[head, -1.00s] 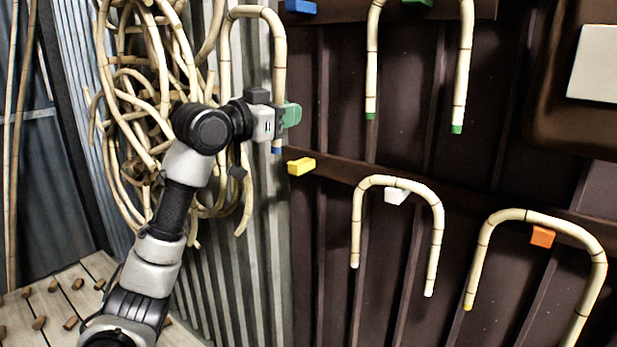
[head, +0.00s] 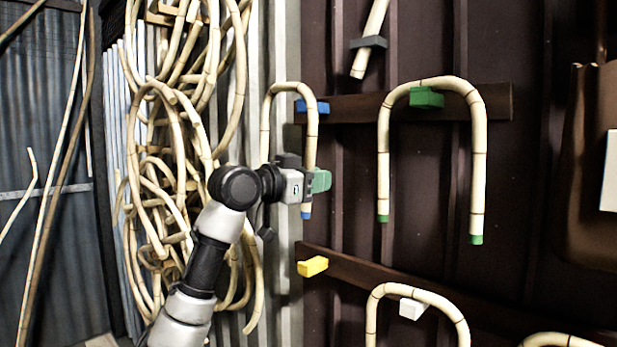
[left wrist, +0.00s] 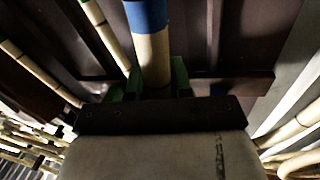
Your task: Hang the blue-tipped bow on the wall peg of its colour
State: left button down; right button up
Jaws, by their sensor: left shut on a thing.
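The blue-tipped bow (head: 264,115) is an upright pale rattan hoop with its arch on top. My left gripper (head: 318,181) is shut on its right leg, just above the blue tip (head: 306,213). The left wrist view shows the green fingers (left wrist: 152,82) on either side of the rattan leg (left wrist: 153,62), with the blue tip (left wrist: 147,14) beyond. The blue peg (head: 323,107) is on the upper wall rail; the bow's right leg crosses in front of it, below the arch top. Contact cannot be told. The bow's left leg end is hidden. My right gripper is out of view.
A green-tipped bow (head: 478,150) hangs on the green peg (head: 426,97) to the right. The yellow peg (head: 312,266) below is bare. Another bow (head: 374,310) hangs on the white peg (head: 411,309). Tangled rattan (head: 160,150) hangs at left.

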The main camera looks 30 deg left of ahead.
pick_arm(q)
jog(key=w+p, duration=0.1)
jog(key=w, duration=0.1)
jog(key=w+f, duration=0.1)
jog(key=w, duration=0.1)
jog(key=w+d+p, duration=0.1)
jog(key=w, duration=0.1)
jog(key=shift+w+f+p, duration=0.15)
jog(key=shift+w+p, duration=0.15)
jog(key=shift+p, duration=0.05)
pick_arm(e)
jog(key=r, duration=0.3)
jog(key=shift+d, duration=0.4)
pick_arm(q)
jog(key=shift+f, duration=0.1)
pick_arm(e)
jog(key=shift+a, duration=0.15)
pick_arm(q)
jog(key=c, duration=0.9)
grip_release()
jog(key=shift+w, duration=0.1)
jog(key=shift+c, duration=0.2)
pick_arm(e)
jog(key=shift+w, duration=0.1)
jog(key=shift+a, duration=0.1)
